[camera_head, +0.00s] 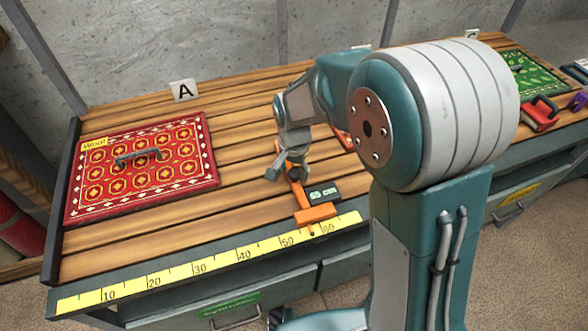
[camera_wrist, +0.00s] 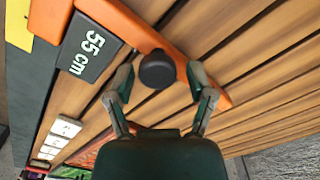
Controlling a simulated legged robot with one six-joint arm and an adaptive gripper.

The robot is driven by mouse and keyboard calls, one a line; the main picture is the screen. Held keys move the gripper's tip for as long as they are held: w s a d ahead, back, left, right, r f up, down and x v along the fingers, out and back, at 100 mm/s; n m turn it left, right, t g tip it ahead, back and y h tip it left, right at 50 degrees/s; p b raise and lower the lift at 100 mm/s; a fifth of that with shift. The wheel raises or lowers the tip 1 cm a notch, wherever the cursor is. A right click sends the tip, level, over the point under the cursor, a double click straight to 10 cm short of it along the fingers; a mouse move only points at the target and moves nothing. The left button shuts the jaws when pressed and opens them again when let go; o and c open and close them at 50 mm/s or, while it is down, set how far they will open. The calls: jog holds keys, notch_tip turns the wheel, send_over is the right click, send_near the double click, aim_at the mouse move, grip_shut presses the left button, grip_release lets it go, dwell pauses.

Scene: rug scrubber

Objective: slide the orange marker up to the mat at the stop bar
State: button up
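The orange marker (camera_head: 316,214) sits on the yellow ruler near the 55–60 marks, with an orange arm reaching back over the planks and a dark display. In the wrist view the orange marker (camera_wrist: 215,92) shows a black knob (camera_wrist: 157,70), and its display reads 55 cm. My gripper (camera_head: 287,172) is low over the arm. In the wrist view my gripper (camera_wrist: 158,76) is open, its fingers either side of the knob with visible gaps. The red patterned mat (camera_head: 190,168) lies far left, a handle on top, near the dark stop bar (camera_head: 58,215) at the table's left edge.
The yellow ruler (camera_head: 175,272) runs along the front edge. Bare planks (camera_head: 245,180) lie between mat and marker. An A sign (camera_head: 184,90) stands behind the mat. A green mat (camera_head: 540,80) and a red tool (camera_head: 539,116) are at the far right.

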jog(key=c, duration=0.4)
jog(key=s+a, duration=0.1)
jog(key=a, duration=0.4)
jog(key=s+a, duration=0.2)
jog(key=a, duration=0.3)
jog(key=s+a, duration=0.1)
jog(key=a, duration=0.4)
jog(key=shift+s, duration=0.15)
jog(key=o, duration=1)
jog(key=shift+c, duration=0.2)
notch_tip(320, 180, up, 12)
jog(key=shift+f, duration=0.1)
